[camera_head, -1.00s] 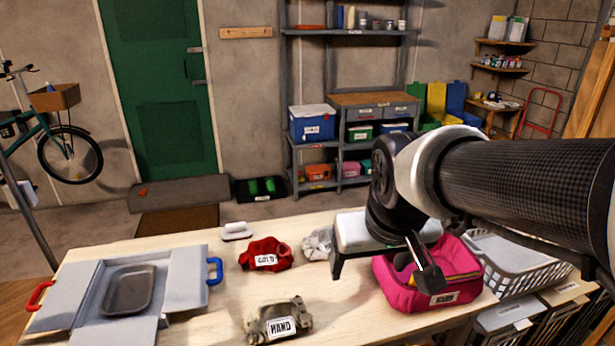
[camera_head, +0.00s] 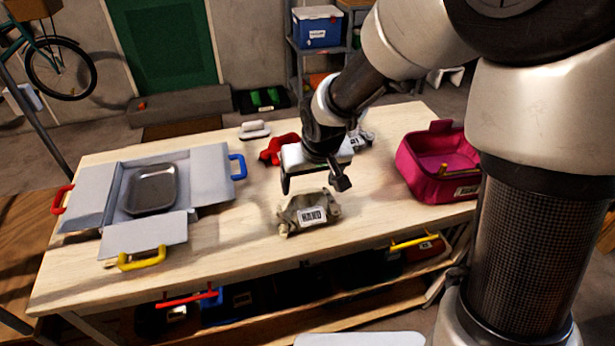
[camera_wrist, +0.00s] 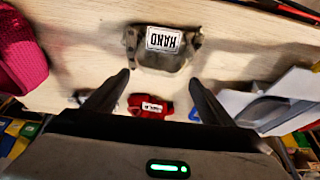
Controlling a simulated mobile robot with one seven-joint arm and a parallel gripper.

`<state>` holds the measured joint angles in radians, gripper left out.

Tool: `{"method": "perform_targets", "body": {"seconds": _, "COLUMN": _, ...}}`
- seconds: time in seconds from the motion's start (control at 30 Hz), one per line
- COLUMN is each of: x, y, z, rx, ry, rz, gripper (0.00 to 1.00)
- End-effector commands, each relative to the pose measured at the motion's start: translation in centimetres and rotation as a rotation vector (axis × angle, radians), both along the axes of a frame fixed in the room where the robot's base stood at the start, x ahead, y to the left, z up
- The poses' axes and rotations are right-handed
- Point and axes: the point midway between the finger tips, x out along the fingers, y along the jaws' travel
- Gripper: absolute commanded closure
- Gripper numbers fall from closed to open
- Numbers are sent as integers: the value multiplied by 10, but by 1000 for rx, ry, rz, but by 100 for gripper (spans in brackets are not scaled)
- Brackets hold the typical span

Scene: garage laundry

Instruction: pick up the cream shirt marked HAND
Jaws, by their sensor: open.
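The cream shirt marked HAND (camera_head: 309,213) lies crumpled on the wooden table, its white label facing up. It looks beige-grey. In the wrist view the shirt (camera_wrist: 165,50) is at the top centre, just beyond the fingertips, with its label upside down. My gripper (camera_head: 315,185) is open and empty, above the table and just behind the shirt in the head view. In the wrist view the two fingers of my gripper (camera_wrist: 158,76) stand apart, with the red shirt (camera_wrist: 148,105) seen between them.
A pink bin (camera_head: 428,176) stands at the table's right. A grey folding board with coloured handles (camera_head: 205,170) and a dark tray (camera_head: 152,188) are at the left. A white-grey cloth (camera_head: 362,136) and a white-handled brush (camera_head: 255,130) lie at the back. Bare table surrounds the shirt.

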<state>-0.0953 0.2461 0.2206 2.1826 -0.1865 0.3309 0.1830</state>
Motion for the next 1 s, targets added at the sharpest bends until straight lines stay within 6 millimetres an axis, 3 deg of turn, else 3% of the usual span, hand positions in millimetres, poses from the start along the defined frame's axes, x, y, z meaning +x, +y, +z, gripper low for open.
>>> {"method": "perform_targets", "body": {"seconds": 0.17, "x": 4, "y": 2, "z": -10, "rx": 1, "ry": 0, "rz": 0, "gripper": 23}}
{"method": "perform_targets", "body": {"seconds": 0.5, "x": 22, "y": 4, "z": -52, "rx": 0, "ry": 1, "rz": 0, "gripper": 23}}
{"method": "perform_targets", "body": {"seconds": 0.77, "x": 24, "y": 5, "z": -55, "rx": 0, "ry": 0, "rz": -1, "gripper": 23}}
{"method": "perform_targets", "body": {"seconds": 0.87, "x": 24, "y": 5, "z": -55, "rx": 0, "ry": 0, "rz": -1, "gripper": 35}}
{"method": "perform_targets", "body": {"seconds": 1.0, "x": 24, "y": 4, "z": -55, "rx": 0, "ry": 0, "rz": -1, "gripper": 59}}
